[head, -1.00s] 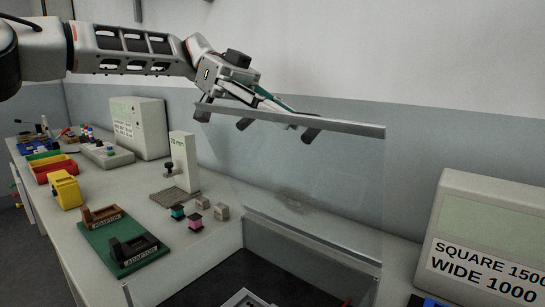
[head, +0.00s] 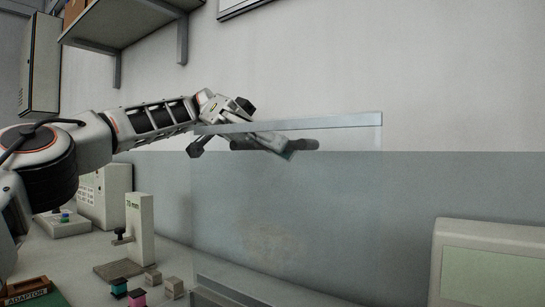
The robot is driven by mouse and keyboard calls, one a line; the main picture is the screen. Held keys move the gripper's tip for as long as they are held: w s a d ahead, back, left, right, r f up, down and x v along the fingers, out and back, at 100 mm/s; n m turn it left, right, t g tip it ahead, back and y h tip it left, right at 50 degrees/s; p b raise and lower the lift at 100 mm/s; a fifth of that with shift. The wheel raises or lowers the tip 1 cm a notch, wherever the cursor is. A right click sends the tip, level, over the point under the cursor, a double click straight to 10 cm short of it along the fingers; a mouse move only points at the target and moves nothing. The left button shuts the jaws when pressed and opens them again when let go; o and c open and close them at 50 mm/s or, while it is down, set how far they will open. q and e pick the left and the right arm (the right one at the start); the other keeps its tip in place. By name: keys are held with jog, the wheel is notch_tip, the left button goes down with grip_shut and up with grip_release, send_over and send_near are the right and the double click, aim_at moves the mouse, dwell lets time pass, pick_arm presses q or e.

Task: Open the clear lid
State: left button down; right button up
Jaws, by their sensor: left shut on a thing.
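The clear lid (head: 290,210) stands raised and close to upright, with a grey strip (head: 300,125) along its top edge. The box under it shows only as a rim at the bottom of the head view; its inside is out of view. My left gripper (head: 250,143) is at the left part of the lid's top edge, shut on the lid. Its fingers show partly through the clear panel, just below the strip, so the exact contact is hard to see. My right gripper is not in view.
A grey gauge stand (head: 140,228) and small pink, teal and beige blocks (head: 137,297) are left of the box. A pale device (head: 490,262) stands at the right. A wall shelf (head: 120,30) hangs upper left, above my left arm.

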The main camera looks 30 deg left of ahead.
pick_arm(q)
jog(key=shift+w+d+f+b, duration=0.15)
jog(key=shift+w+f+b, duration=0.25)
jog(key=shift+w, duration=0.45)
jog(key=c, duration=2.1)
grip_release()
jog(key=shift+r, duration=0.15)
